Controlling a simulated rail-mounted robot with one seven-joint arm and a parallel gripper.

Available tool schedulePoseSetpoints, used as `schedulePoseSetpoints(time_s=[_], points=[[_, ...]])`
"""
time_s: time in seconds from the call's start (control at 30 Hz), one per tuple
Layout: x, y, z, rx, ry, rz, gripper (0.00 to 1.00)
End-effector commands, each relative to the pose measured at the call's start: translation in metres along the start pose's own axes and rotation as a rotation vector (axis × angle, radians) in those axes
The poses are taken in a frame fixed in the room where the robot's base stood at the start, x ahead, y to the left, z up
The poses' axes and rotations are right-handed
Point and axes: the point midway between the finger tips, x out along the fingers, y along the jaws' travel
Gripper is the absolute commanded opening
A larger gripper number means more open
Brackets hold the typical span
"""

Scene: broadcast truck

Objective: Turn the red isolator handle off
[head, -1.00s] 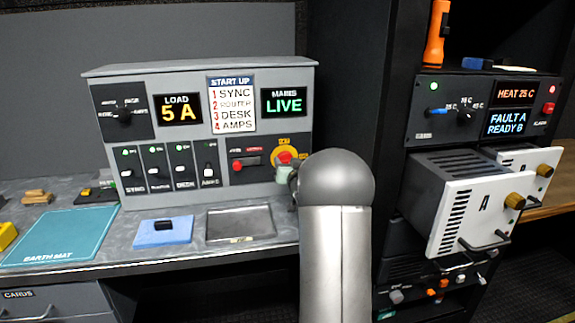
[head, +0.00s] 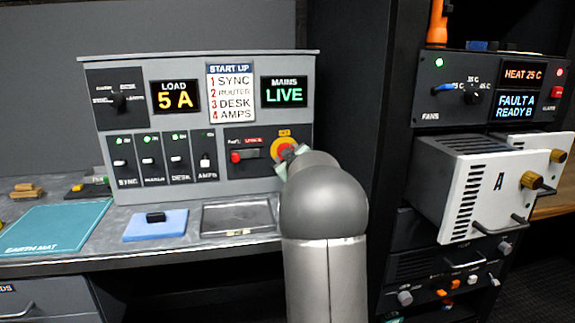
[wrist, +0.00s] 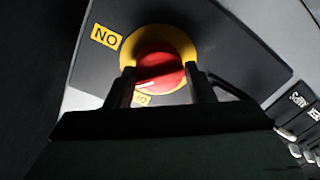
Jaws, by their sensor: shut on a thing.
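The red isolator handle (head: 283,149) sits on a round yellow plate on the grey panel, at the right end of its lower row. In the wrist view the red handle (wrist: 160,72) fills the middle, inside its yellow ring (wrist: 184,40). A yellow label reading ON upside down (wrist: 106,36) lies to its left, and a second, partly hidden label (wrist: 141,98) lies below. A white mark on the handle points left and slightly down, between the labels. My gripper (wrist: 161,84) is shut on the handle, one finger on each side. In the head view my arm partly covers it.
The panel shows LOAD 5 A (head: 175,97) and MAINS LIVE (head: 284,91). A red switch (head: 243,156) sits left of the handle. Several breaker switches (head: 148,162) stand further left. A rack with a protruding white-fronted unit A (head: 492,187) stands right of my arm.

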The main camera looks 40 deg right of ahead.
Motion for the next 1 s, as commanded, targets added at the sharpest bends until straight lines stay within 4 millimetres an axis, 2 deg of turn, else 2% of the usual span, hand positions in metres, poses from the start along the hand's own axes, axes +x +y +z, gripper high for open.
schedulePoseSetpoints(time_s=[0.6,1.0], points=[[-0.0003,0.0005,-0.0006,-0.55,-0.033,0.013,0.26],[-0.0005,0.0019,-0.003,-0.732,-0.045,0.017,0.26]])
